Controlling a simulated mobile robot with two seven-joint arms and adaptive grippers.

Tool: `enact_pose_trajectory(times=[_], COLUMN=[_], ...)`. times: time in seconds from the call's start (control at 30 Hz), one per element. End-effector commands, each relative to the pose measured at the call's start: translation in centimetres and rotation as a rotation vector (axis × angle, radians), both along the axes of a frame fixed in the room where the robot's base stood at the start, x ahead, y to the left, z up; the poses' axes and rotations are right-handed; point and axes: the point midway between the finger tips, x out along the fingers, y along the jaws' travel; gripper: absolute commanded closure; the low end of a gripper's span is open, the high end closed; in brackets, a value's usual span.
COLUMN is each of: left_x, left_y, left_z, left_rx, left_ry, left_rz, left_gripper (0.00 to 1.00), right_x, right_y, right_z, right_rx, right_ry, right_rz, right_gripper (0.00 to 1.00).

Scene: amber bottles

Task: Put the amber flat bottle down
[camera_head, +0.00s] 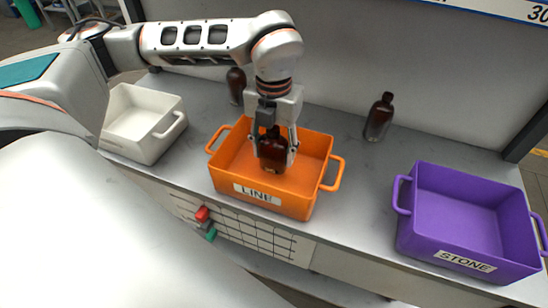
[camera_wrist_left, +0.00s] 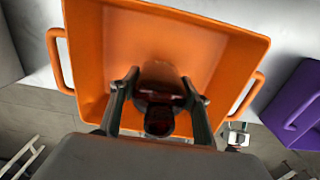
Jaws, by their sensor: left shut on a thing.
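The amber flat bottle (camera_head: 272,152) is dark brown and held by my left gripper (camera_head: 274,148), over or inside the orange bin (camera_head: 228,152) labelled LINE. My left gripper is shut on the bottle, with one finger on each side. In the left wrist view the bottle (camera_wrist_left: 160,88) sits between the two fingers (camera_wrist_left: 158,98), with the orange bin (camera_wrist_left: 195,32) behind it. I cannot tell whether the bottle touches the bin's floor. My right gripper is not in view.
A purple bin (camera_head: 465,205) labelled STONE stands at the right, and a white bin (camera_head: 135,122) at the left. Two other amber bottles stand at the back, one left (camera_head: 236,86) and one right (camera_head: 379,117). The counter (camera_head: 365,185) between the orange and purple bins is clear.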

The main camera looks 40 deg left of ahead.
Motion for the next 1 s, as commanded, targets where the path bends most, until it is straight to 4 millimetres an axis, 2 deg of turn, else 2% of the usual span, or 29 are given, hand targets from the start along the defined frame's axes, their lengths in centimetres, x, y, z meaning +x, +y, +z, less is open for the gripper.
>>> enact_pose_trajectory(times=[0.1,0.17,0.57,0.6,0.67,1.0], left_x=[-0.1,-0.1,0.0,0.0,0.0,0.0], left_y=[0.0,0.0,0.0,0.0,0.0,0.0], left_z=[-2.1,-2.7,-3.1,-3.2,-3.2,-3.1], left_rx=[0.001,0.000,0.001,0.001,0.001,0.000], left_ry=[0.005,0.004,0.001,0.001,0.001,0.000], left_rz=[0.001,0.000,0.000,0.000,0.000,0.000], left_gripper=[0.78,0.78,0.78,0.51,0.37,0.37], right_x=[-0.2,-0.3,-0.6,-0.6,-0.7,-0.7], right_y=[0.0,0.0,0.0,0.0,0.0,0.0], right_z=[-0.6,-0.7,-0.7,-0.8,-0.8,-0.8], right_rx=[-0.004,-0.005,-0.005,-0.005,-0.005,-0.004], right_ry=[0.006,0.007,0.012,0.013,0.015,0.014], right_rz=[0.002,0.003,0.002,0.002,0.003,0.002], right_gripper=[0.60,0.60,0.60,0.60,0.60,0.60])
